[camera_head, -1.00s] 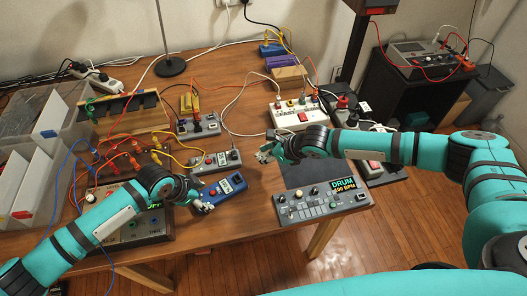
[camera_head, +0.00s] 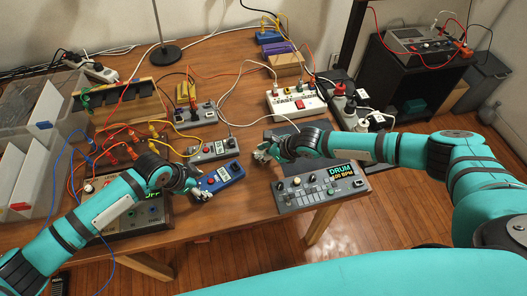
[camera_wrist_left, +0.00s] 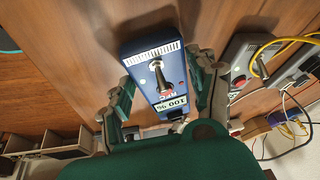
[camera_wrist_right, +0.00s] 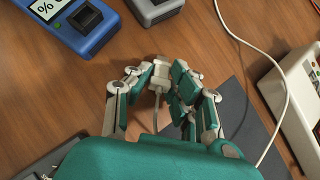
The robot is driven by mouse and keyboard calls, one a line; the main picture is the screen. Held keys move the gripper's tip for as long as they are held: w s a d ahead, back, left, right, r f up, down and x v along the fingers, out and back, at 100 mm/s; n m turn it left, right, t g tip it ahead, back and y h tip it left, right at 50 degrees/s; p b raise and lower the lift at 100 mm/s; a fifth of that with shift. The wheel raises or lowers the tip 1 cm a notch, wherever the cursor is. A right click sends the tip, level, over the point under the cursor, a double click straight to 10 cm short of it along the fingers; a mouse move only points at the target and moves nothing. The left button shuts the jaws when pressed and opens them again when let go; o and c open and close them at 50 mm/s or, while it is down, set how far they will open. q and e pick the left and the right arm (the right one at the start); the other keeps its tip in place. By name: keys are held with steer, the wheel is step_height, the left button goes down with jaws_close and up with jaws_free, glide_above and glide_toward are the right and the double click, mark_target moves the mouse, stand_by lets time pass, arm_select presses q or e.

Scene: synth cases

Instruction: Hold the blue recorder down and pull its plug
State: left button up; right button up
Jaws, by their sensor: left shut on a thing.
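The blue recorder (camera_head: 222,178) lies on the table. My left gripper (camera_head: 203,192) is at its front left end. In the left wrist view the recorder (camera_wrist_left: 152,68) shows a "100 %" display and sits between the two fingers, which are shut on its sides. My right gripper (camera_head: 262,154) is to the right of the recorder and apart from it. In the right wrist view a small pale plug (camera_wrist_right: 159,72) with a grey cable is between its fingertips, clear of the recorder (camera_wrist_right: 62,22).
A grey box (camera_head: 213,151) lies just behind the recorder. A drum machine (camera_head: 320,187) stands at the table's front right, by a dark mat (camera_wrist_right: 240,125). Loose cables cross the table.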

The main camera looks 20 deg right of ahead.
arm_select(q)
steer(key=shift+f, duration=0.1)
arm_select(e)
steer(key=o, duration=0.5)
steer(key=shift+r, duration=0.1)
steer(key=v, duration=1.2)
steer(key=shift+s, duration=0.1)
arm_select(q)
steer(key=o, duration=1.3)
steer(key=shift+o, duration=0.2)
